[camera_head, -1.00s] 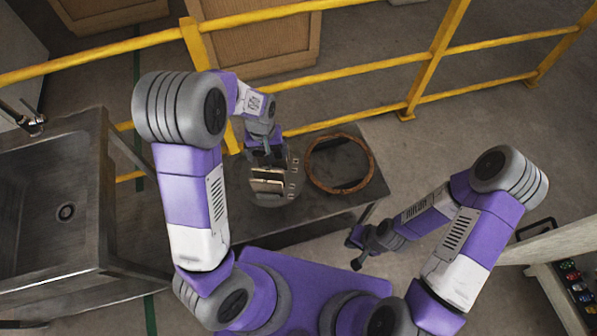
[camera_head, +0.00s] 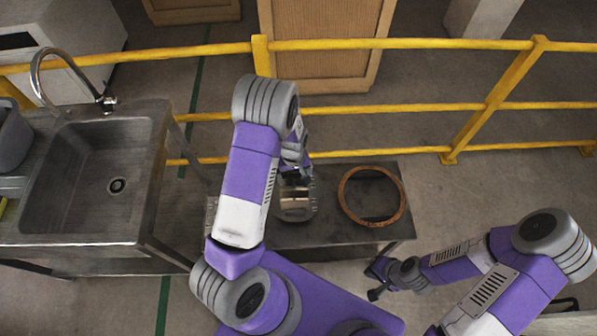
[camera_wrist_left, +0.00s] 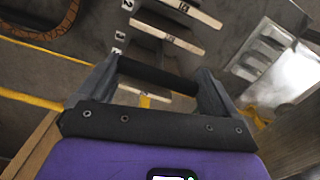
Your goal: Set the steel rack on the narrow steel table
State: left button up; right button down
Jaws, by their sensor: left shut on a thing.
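The steel rack (camera_head: 297,203) is a rounded grey-steel holder with pale slats inside. In the left wrist view its numbered slats (camera_wrist_left: 178,14) show beyond a dark bar between my fingers. My left gripper (camera_head: 296,172) is shut on the rack from above; its fingers also show in the left wrist view (camera_wrist_left: 160,80). The narrow steel table (camera_head: 335,232) lies under the rack. I cannot tell whether the rack touches its top or hangs just above it. My right gripper (camera_head: 376,281) looks open and empty, off the table's front right corner.
A rusty ring (camera_head: 345,207) lies on the table's right part, close right of the rack. A steel sink (camera_head: 75,190) stands left of the table. A yellow railing (camera_head: 400,107) runs behind. Floor is clear at the right.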

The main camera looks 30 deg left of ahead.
aim_at(294, 187)
pick_arm(q)
jog(key=shift+w+f, duration=0.1)
jog(key=shift+f, duration=2.05)
jog(key=o, duration=1.5)
jog(key=shift+f+b, duration=0.1)
jog(key=shift+b, duration=0.2)
jog(key=shift+o, duration=0.2)
